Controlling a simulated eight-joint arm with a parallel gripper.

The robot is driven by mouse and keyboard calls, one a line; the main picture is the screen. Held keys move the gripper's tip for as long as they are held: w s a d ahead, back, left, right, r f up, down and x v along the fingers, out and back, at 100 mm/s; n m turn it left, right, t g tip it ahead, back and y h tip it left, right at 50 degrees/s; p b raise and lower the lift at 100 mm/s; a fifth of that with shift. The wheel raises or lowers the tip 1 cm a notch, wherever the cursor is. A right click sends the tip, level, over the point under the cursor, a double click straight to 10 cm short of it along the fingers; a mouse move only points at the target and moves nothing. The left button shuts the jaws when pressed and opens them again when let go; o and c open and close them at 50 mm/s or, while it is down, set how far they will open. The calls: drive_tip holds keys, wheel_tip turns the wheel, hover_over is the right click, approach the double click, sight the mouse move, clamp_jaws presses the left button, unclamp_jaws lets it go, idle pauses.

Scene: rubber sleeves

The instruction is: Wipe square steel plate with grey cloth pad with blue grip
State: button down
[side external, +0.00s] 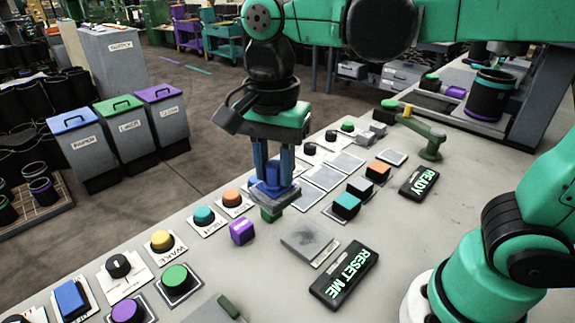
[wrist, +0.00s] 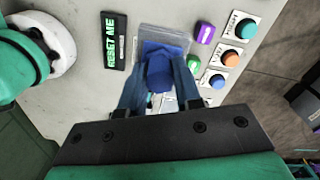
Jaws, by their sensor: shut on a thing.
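My gripper (side external: 272,168) is shut on the blue grip (side external: 272,185) of the grey cloth pad (side external: 285,199). The pad is level in the side view and appears raised above the bench. The square steel plate (side external: 310,240) lies flat on the bench, nearer the camera and right of the pad, with a dark smudge on its surface. In the wrist view, the blue grip (wrist: 160,74) sits between my fingertips (wrist: 159,88). The pad and grip cover much of the plate (wrist: 168,34) there, so its smudge is hidden.
A green block (side external: 271,214) is partly hidden below the pad, and a purple block (side external: 242,231) stands to its left. The RESET ME sign (side external: 344,274) is right of the plate. Buttons such as the green one (side external: 175,279) line the bench. Teal and black blocks (side external: 347,204) stand behind.

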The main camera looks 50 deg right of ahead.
drive_tip(key=shift+s+d+f, duration=0.1)
drive_tip(key=shift+d+f, duration=0.6)
drive_tip(key=shift+f, duration=1.4)
drive_tip(key=shift+w+d+f, duration=0.1)
drive_tip(key=shift+d+f, duration=0.6)
drive_tip(key=shift+f, duration=1.35)
drive_tip(key=shift+s+d+f, duration=0.1)
drive_tip(key=shift+d+f, duration=0.6)
drive_tip(key=shift+f, duration=1.4)
drive_tip(key=shift+f, duration=1)
drive_tip(key=shift+d+r, duration=0.1)
drive_tip(key=shift+d, duration=3.1)
drive_tip(key=shift+a+f, duration=0.2)
drive_tip(key=shift+a, duration=1.45)
drive_tip(key=shift+a+r, duration=0.1)
drive_tip(key=shift+a, duration=1.5)
